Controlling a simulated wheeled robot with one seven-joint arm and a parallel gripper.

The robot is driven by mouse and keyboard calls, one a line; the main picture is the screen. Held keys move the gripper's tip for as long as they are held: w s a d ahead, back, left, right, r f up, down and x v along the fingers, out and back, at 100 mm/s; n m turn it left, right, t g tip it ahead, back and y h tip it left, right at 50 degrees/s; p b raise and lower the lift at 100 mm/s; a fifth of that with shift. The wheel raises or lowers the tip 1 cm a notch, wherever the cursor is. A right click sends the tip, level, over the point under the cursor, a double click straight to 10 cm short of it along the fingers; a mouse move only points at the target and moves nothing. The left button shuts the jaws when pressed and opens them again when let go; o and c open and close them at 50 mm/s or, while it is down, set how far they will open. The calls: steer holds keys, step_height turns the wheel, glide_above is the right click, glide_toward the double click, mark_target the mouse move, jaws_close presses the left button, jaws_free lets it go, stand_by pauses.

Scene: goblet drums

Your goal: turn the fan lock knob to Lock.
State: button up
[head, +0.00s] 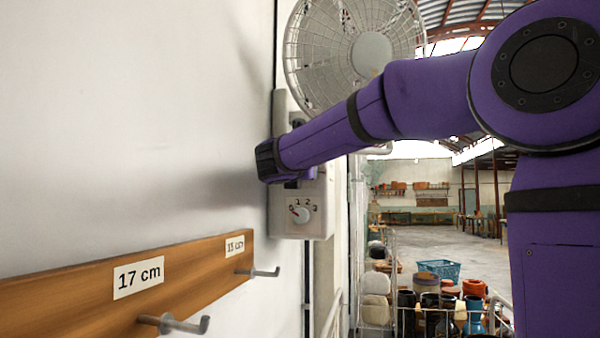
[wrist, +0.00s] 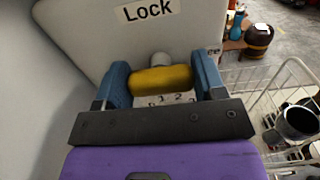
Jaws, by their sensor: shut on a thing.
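The fan lock knob (wrist: 160,80) is a yellow bar on a grey stem, in the wrist view. It lies crosswise between the two blue fingers of my gripper (wrist: 163,82), which is shut on its ends. The word "Lock" (wrist: 148,9) is on the pale panel (wrist: 105,35) above the knob. A label ending in "ee" (wrist: 214,52) shows beside the right finger, its start hidden. In the head view my gripper (head: 270,163) is at the fan's wall box (head: 319,195) and hides the knob.
The caged fan (head: 345,45) is above my gripper. A numbered dial (head: 301,213) is below it on the box. A wooden rail (head: 120,290) with metal hooks (head: 180,323) runs along the left wall. A white wire rack (wrist: 285,95) stands to the right.

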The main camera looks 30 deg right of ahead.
steer(key=shift+m, duration=0.4)
steer(key=m, duration=0.3)
steer(key=shift+m, duration=0.4)
steer(key=m, duration=0.4)
steer(key=shift+m, duration=0.3)
steer(key=m, duration=0.4)
steer(key=shift+f, duration=0.1)
steer(key=shift+m, duration=2.2)
steer(key=shift+f, duration=0.1)
steer(key=o, duration=0.9)
steer(key=shift+s, duration=0.1)
